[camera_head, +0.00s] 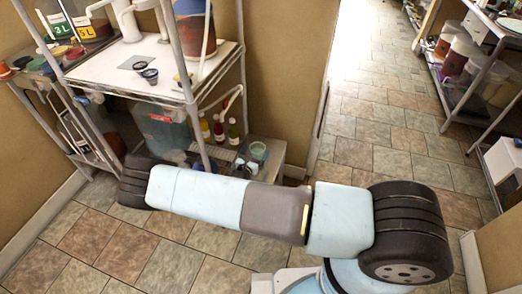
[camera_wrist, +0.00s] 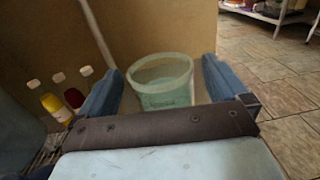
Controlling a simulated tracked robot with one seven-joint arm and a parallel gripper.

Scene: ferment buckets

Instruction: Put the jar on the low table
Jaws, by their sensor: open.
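A pale green, translucent jar (camera_wrist: 163,88) with an open top stands upright between the two blue fingers of my gripper (camera_wrist: 160,74) in the wrist view. The fingers are spread wide, with visible gaps on both sides of the jar. In the head view the jar (camera_head: 258,151) shows small, just beyond my arm, apparently on the low table (camera_head: 275,152) against the brown wall. My arm hides the front of that table. The jar's base is hard to make out in the wrist view.
Bottles with white caps (camera_wrist: 50,104) stand left of my gripper, also visible in the head view (camera_head: 219,130). A shelf rack (camera_head: 150,72) with a blue-green bucket (camera_head: 163,130) stands at left. Another rack (camera_head: 470,110) stands at right. Tiled floor between is clear.

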